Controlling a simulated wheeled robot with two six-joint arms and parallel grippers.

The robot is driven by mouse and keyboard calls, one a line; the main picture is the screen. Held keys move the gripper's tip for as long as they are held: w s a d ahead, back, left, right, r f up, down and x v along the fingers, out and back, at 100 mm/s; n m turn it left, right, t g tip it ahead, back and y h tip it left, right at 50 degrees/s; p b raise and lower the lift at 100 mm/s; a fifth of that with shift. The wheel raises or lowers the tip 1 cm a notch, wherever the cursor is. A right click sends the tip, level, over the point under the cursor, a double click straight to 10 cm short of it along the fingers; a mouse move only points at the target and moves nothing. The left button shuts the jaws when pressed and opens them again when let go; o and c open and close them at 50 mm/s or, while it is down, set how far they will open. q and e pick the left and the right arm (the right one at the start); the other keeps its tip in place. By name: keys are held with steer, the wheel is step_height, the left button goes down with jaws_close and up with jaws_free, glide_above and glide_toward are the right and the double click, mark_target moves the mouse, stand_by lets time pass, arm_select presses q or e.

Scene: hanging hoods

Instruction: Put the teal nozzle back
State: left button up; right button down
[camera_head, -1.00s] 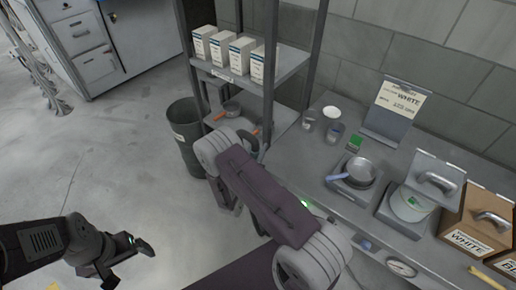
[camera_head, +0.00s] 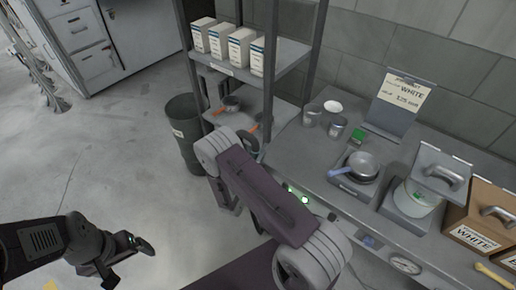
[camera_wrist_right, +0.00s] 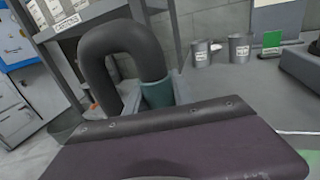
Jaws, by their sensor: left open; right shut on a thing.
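The teal nozzle (camera_wrist_right: 158,94) shows in the right wrist view as a teal cuff at one end of a dark curved hose (camera_wrist_right: 118,42). Its lower part is hidden behind a purple panel in the foreground. In the head view only a small dark curve of it shows beside my right arm (camera_head: 265,195). My left gripper (camera_head: 138,254) is open and empty over the floor at lower left.
A shelf rack (camera_head: 290,62) with white boxes and pans stands behind my right arm, next to a grey bin (camera_head: 181,128). The counter (camera_head: 296,150) at right holds metal cups, a pan (camera_head: 362,165), a lidded pot (camera_head: 415,195) and boxes.

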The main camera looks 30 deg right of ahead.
steer(key=shift+f+b, duration=0.8)
steer(key=shift+f, duration=0.25)
steer(key=c, duration=1)
jaws_free()
steer(key=shift+r, duration=0.1)
steer(key=b+v, duration=0.1)
steer(key=v, duration=0.8)
steer(key=shift+s, duration=0.1)
